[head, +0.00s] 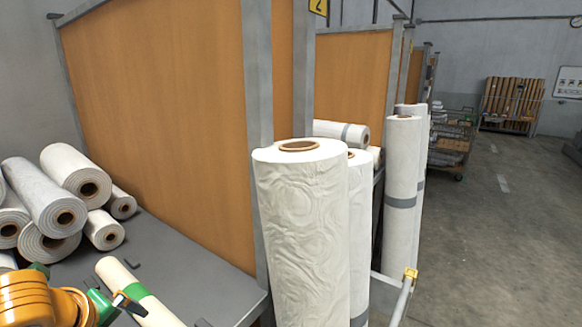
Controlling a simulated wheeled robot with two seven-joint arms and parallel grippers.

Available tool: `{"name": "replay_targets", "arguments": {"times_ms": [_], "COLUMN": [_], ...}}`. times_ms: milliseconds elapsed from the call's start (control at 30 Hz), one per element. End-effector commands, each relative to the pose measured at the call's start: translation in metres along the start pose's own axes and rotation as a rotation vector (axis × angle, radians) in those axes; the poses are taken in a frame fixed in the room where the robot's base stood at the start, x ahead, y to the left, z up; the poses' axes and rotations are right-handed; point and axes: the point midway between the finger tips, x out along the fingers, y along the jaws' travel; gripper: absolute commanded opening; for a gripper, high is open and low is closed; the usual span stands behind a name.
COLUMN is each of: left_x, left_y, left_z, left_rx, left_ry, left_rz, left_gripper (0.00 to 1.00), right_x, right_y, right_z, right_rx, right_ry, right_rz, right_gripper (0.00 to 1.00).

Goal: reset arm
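My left arm comes in at the lower left corner, orange with green parts. Its gripper (121,301) shows only in part, with a dark finger beside a slim cream roll with a green band (152,309). I cannot tell whether the finger touches the roll or whether the gripper is open or shut. The slim roll lies on a grey shelf (205,277), its lower end cut off by the frame. My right gripper is not in view.
Several white rolls (68,172) lie stacked on the shelf's left. A tall white roll (302,230) stands upright close in front, with more upright rolls (404,165) behind. An orange-brown partition (160,110) backs the shelf. Open floor (510,220) lies right.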

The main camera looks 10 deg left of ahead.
Motion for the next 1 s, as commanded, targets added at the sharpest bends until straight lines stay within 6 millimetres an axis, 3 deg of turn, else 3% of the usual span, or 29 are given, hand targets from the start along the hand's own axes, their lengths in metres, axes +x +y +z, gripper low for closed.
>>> {"name": "replay_targets", "arguments": {"times_ms": [367, 567, 767, 1000], "left_x": [0.050, 0.084, 0.109, 0.123], "left_y": [-0.009, -0.003, 0.019, 0.074], "left_z": [-0.058, -0.114, -0.173, -0.225], "left_rx": [-0.176, -0.425, -0.824, -1.432], "left_ry": [0.109, 0.215, 0.304, 0.262], "left_rz": [-0.029, -0.030, 0.027, 0.187], "left_gripper": [1.00, 1.00, 1.00, 1.00], "right_x": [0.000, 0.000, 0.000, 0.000], "right_y": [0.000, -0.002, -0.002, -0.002], "right_z": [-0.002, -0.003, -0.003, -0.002], "right_rx": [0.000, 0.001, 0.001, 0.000], "right_ry": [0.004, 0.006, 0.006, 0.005], "right_rz": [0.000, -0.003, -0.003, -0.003], "right_gripper": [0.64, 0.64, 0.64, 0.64]}}
